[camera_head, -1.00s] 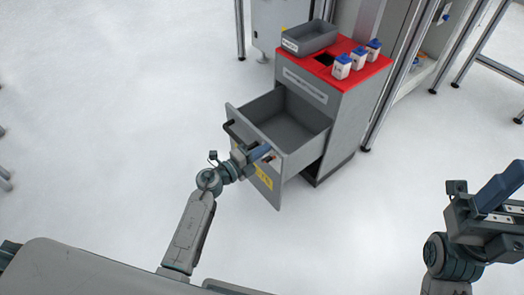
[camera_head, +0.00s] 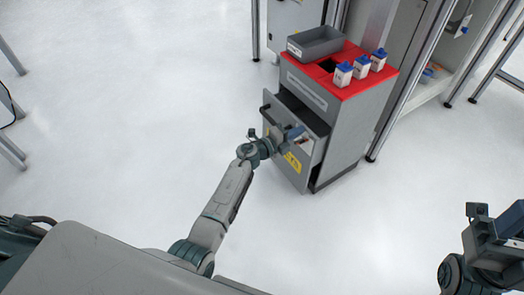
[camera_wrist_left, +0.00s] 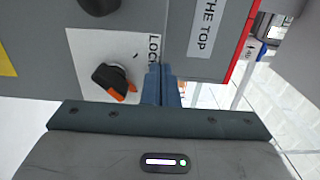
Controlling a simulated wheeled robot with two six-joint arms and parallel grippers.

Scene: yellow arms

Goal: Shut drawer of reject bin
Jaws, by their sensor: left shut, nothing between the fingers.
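The reject bin (camera_head: 345,135) is a grey cabinet with a red top. Its drawer (camera_head: 283,150) stands partly open, pulled out toward the left, with a dark handle (camera_head: 266,117) and a yellow label on its front. My left gripper (camera_head: 294,133) is shut and empty at the drawer front's upper right part; whether it touches cannot be told. In the left wrist view its blue fingers (camera_wrist_left: 162,88) are together beside a black and orange lock knob (camera_wrist_left: 115,82) on a white plate. My right gripper (camera_head: 508,222) is at the right edge, apart from the bin; its jaw opening is unclear.
A grey tray (camera_head: 316,43) and several white containers with blue lids (camera_head: 361,67) stand on the red top. Metal frame posts (camera_head: 412,75) rise just right of the bin. The floor (camera_head: 130,110) to the left is clear.

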